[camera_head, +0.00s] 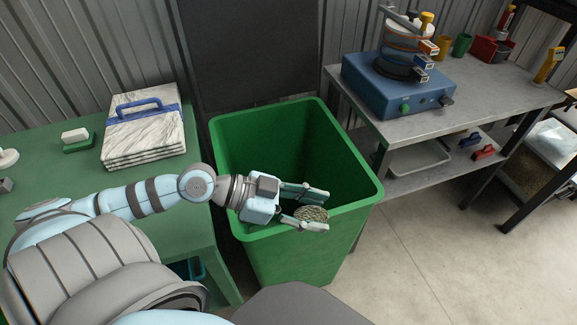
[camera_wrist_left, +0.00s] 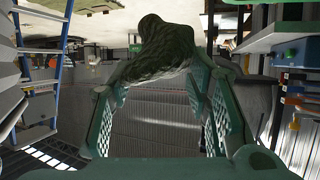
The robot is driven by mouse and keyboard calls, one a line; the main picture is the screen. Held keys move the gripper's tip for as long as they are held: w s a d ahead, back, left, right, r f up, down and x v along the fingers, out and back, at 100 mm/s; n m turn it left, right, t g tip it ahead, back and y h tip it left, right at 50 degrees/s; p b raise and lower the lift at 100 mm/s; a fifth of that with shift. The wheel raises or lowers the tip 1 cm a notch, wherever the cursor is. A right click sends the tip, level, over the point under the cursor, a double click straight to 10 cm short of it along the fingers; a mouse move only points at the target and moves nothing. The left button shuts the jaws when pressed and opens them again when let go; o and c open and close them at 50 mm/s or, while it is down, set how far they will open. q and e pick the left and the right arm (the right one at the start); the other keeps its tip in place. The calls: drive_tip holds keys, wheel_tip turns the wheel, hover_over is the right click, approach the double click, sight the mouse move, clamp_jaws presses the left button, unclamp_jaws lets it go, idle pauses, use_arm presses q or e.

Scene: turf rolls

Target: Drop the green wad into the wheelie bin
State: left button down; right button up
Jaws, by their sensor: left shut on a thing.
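The green wad (camera_head: 311,214) is a small, rough, dull-green lump. My left gripper (camera_head: 323,210) is shut on it, with the wad between the two fingers near their tips. In the left wrist view the wad (camera_wrist_left: 165,48) shows as a dark green textured lump at the far end of the fingers. The wheelie bin (camera_head: 310,255) is bright green with its dark lid tipped back, and its opening is clear. The gripper and wad overlap the bin's near rim in the head view; their height above it is hard to judge. My right gripper is out of view.
A green table (camera_head: 40,150) at left holds a stack of marble-look slabs (camera_head: 150,145) with a blue handle. A grey workbench (camera_head: 480,95) at right carries a blue machine (camera_head: 400,90). Bare floor lies in front of the bin at right.

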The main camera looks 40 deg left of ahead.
use_arm(q)
drive_tip(key=w+a+n+t+y+p, duration=0.4)
drive_tip(key=w+a+n+y, duration=0.9)
drive_tip(key=w+a, duration=0.95)
wheel_tip(320, 180, down, 6)
drive_tip(key=s+a+t+b, duration=0.1)
drive_tip(key=a+b, duration=0.1)
drive_tip(key=b, duration=0.6)
drive_tip(key=shift+s+t+b, duration=0.3)
drive_tip(key=shift+s, duration=0.05)
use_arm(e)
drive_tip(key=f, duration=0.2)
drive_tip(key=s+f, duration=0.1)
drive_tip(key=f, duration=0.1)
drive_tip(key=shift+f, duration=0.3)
use_arm(q)
drive_tip(key=c, duration=0.8)
unclamp_jaws()
drive_tip(key=shift+o, duration=0.2)
drive_tip(key=v, duration=1.2)
drive_tip(key=shift+d, duration=0.25)
